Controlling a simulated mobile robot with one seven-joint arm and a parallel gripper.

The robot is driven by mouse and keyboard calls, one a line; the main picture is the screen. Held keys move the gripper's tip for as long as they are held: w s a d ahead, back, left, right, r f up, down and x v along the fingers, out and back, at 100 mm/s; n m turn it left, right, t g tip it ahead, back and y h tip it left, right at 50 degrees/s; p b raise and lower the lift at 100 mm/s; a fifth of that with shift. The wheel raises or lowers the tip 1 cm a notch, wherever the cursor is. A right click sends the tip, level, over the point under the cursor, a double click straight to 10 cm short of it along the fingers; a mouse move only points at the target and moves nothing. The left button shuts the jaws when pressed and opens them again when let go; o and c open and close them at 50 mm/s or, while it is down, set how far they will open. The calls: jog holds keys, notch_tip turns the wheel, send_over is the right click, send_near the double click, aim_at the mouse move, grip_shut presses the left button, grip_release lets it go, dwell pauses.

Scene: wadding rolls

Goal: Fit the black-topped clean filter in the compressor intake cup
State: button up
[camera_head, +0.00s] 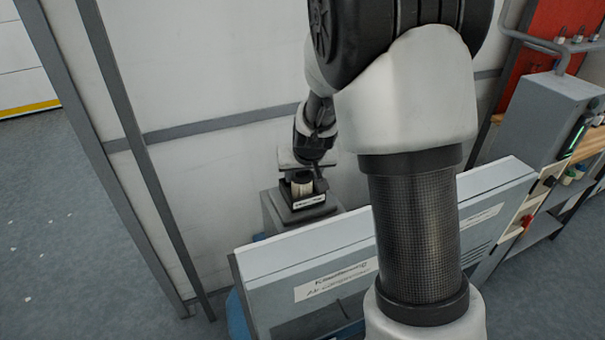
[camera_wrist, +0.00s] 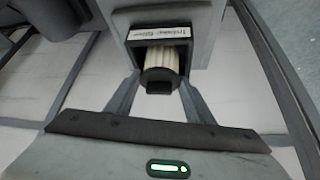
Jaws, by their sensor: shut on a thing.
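The filter (camera_wrist: 161,62) has cream pleats and a black top with a square knob. In the wrist view it stands partly inside the opening of the intake cup (camera_wrist: 187,48), behind a label plate. The lower end of the filter is hidden in the cup. My gripper (camera_wrist: 160,87) is at the black top, one finger on each side, shut on the filter. In the head view the filter (camera_head: 302,188) shows as a small pale piece under my gripper (camera_head: 303,172), at the labelled intake cup (camera_head: 310,206). I cannot tell how deep it sits.
The grey air compressor housing (camera_head: 400,237) with a sign stands in front of the intake, under my arm. A pale wall (camera_head: 230,90) with grey posts is close behind. A grey cabinet (camera_head: 550,115) and shelf stand at the right. Open floor (camera_head: 75,220) lies left.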

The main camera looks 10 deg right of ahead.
dwell(0.3)
jog(key=o, duration=1.6)
jog(key=shift+c, duration=0.2)
jog(key=shift+r, duration=0.15)
jog(key=shift+r+p, duration=2.25)
jog(key=shift+r, duration=0.6)
